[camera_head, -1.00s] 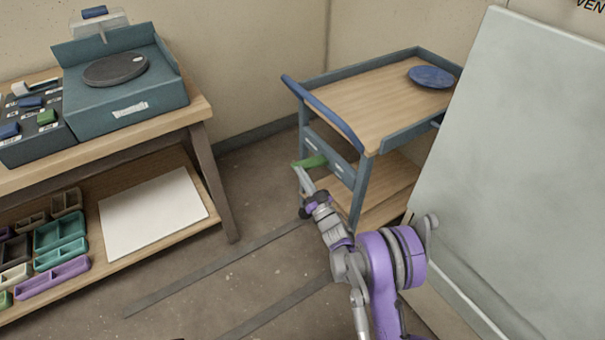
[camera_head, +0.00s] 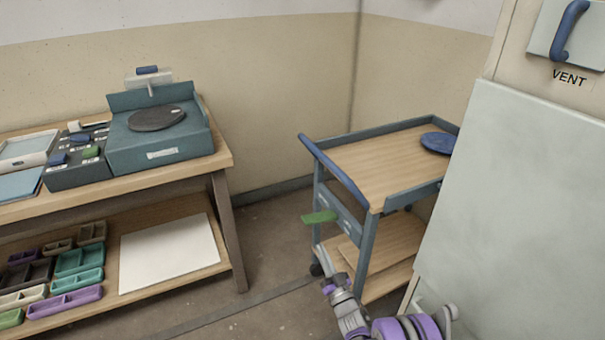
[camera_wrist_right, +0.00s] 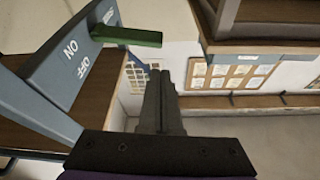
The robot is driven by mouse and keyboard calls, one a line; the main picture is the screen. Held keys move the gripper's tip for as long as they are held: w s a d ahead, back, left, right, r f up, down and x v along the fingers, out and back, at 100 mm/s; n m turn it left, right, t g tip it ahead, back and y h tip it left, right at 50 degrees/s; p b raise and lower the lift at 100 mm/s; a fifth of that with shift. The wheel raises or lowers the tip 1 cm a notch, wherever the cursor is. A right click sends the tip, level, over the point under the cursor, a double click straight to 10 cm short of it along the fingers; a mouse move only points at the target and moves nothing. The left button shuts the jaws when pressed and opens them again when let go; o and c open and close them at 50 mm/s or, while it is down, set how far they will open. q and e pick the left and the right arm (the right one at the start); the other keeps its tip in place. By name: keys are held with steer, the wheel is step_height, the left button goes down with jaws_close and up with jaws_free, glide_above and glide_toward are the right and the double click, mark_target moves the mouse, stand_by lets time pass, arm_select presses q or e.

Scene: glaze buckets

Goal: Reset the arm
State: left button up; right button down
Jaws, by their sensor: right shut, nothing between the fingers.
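My right arm, grey and purple, comes up from the bottom of the head view. Its gripper (camera_head: 326,262) is shut and empty, low in front of the cart, below and apart from the green lever (camera_head: 319,217). In the right wrist view the gripper's fingers (camera_wrist_right: 160,88) lie together with nothing held. There the green lever (camera_wrist_right: 128,36) sticks out from a grey panel (camera_wrist_right: 75,62) marked ON and OFF, left of the fingers. My left gripper is not in view.
The cart (camera_head: 385,165) has a blue handle and a blue disc (camera_head: 438,142) on top. A pale cabinet panel (camera_head: 520,210) stands close on the right. The workbench (camera_head: 225,162) is on the left, with several trays on its lower shelf. Floor between bench and cart is clear.

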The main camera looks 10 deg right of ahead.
steer(key=d+r+m+g+h, duration=0.2)
steer(key=d+r+g+h, duration=0.15)
steer(key=r, duration=0.35)
steer(key=s+d+r+m+g+h, duration=0.1)
steer(key=s+g+h, duration=0.1)
steer(key=s, duration=0.3)
steer(key=s+d+r+g+h, duration=0.2)
steer(key=s, duration=0.3)
steer(key=s+a+f+g, duration=0.1)
steer(key=s+f+g, duration=0.15)
steer(key=s, duration=0.85)
steer(key=s+f+n+g+y, duration=0.1)
steer(key=s+g, duration=0.2)
steer(key=s, duration=0.7)
steer(key=s+a+f+g, duration=0.1)
steer(key=s+f+g, duration=0.15)
steer(key=s, duration=0.85)
arm_select(q)
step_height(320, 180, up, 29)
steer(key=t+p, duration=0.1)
steer(key=p, duration=2.5)
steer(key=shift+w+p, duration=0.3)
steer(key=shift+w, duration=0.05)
arm_select(e)
step_height(320, 180, up, 29)
steer(key=shift+d+r, duration=0.2)
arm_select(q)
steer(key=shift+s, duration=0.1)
